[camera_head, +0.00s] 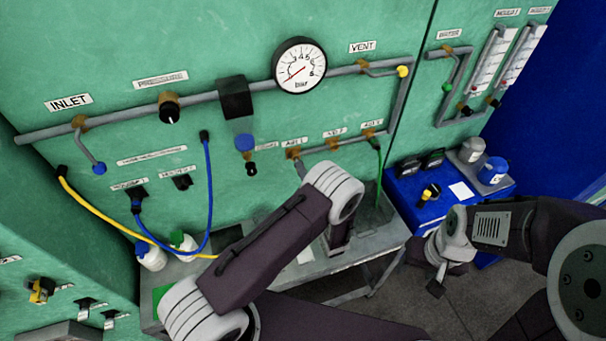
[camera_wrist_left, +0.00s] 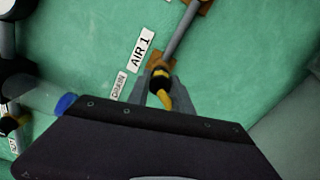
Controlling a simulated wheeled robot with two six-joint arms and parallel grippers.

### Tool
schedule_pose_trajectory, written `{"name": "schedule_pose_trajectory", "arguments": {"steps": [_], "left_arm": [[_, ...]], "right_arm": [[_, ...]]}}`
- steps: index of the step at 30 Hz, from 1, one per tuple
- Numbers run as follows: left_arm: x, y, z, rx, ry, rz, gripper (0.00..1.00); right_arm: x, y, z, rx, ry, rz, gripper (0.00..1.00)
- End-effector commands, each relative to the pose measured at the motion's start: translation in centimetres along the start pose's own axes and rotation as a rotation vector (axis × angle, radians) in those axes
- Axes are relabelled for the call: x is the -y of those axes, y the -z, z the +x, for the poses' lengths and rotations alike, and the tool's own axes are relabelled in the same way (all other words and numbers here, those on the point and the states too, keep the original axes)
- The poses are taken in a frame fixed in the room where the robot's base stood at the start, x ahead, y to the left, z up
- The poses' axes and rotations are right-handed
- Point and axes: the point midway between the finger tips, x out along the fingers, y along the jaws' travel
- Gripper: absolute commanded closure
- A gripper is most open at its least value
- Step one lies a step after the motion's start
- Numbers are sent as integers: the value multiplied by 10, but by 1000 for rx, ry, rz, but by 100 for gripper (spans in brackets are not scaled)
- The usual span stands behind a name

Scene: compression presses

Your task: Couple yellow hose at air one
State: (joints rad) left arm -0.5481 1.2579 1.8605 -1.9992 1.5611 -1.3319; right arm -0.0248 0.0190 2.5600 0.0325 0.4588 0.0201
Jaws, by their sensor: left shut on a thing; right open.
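The yellow hose (camera_head: 100,212) runs from a black fitting on the green panel's left side, droops down to the right and passes behind my left arm. Its black-collared end (camera_wrist_left: 160,79) shows in the left wrist view between the fingers of my left gripper (camera_wrist_left: 160,90), which is shut on it. The end is right at the brass-coloured air one port (camera_wrist_left: 154,61), beside the AIR 1 label; I cannot tell whether it is seated. In the head view the port (camera_head: 293,153) sits just above my left gripper (camera_head: 301,169). My right gripper (camera_head: 437,280) is open, low at the right.
A blue hose (camera_head: 209,190) loops on the panel, and a green hose (camera_head: 378,150) hangs at air three. A grey bench (camera_head: 340,270) with bottles stands below. A blue cabinet (camera_head: 415,205) with jars stands at the right, near my right arm.

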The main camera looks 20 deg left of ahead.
Motion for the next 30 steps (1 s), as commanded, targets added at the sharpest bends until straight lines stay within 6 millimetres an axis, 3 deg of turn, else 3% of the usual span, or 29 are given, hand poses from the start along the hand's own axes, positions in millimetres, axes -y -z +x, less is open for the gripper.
{"name": "schedule_pose_trajectory", "arguments": {"steps": [30], "left_arm": [[0,0,26,0,0,-1,100]], "right_arm": [[0,-1,8,0,0,0,48]]}}
